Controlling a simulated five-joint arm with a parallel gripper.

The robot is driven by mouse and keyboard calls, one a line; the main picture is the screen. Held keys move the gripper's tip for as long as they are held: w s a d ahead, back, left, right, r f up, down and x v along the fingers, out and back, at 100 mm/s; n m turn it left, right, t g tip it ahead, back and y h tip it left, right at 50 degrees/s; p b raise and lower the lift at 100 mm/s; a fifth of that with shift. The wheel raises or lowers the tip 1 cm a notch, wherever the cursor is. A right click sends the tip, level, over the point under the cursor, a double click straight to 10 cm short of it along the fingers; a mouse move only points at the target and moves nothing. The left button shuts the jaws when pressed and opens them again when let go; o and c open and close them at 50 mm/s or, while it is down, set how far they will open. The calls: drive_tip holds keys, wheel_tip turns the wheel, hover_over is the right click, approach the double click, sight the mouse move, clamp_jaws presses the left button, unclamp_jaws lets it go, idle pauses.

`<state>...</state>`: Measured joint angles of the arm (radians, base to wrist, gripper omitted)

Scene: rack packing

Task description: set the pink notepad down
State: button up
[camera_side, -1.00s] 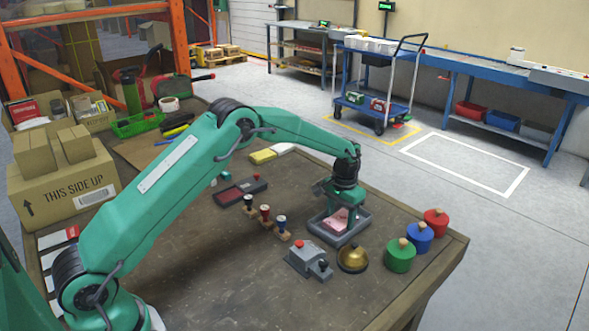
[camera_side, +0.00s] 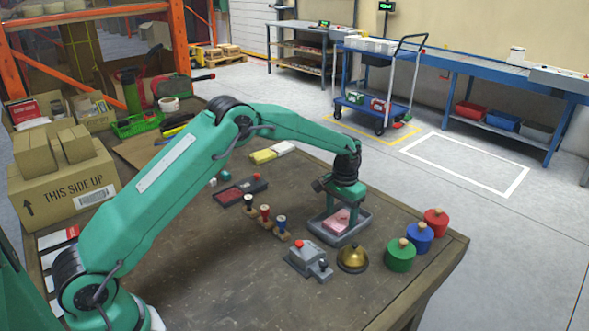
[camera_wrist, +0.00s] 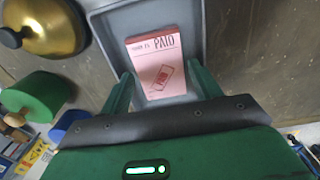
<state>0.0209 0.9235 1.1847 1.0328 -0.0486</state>
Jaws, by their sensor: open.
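The pink notepad (camera_side: 337,222) lies in a small grey tray (camera_side: 356,237) near the front right of the bench. In the wrist view the notepad (camera_wrist: 158,55) shows printed "PAID" lettering and a red stamp mark, and it rests flat on the floor of the tray (camera_wrist: 107,42). My gripper (camera_side: 346,207) is just above the notepad in the side view. In the wrist view my gripper (camera_wrist: 161,77) is open, with one finger on each side of the notepad's near end. It holds nothing.
A brass bell (camera_side: 352,258) and a grey box with a red button (camera_side: 302,256) stand in front of the tray. Green (camera_side: 400,256), blue (camera_side: 419,238) and red (camera_side: 436,222) knobbed cylinders stand to its right. Wooden-handled stamps (camera_side: 265,215) stand to its left.

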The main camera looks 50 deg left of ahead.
sight(340, 220)
wheel_tip(340, 220, up, 11)
idle(0.5)
idle(0.5)
drive_tip(key=s+r+t, duration=0.3)
drive_tip(key=s+r, duration=1.2)
drive_tip(key=s, duration=0.2)
drive_tip(key=s+a+f+t, duration=0.1)
drive_tip(key=s+f+t, duration=0.1)
drive_tip(key=s, duration=1.8)
drive_tip(key=shift+f+t, duration=0.3)
drive_tip(key=shift+f, duration=0.35)
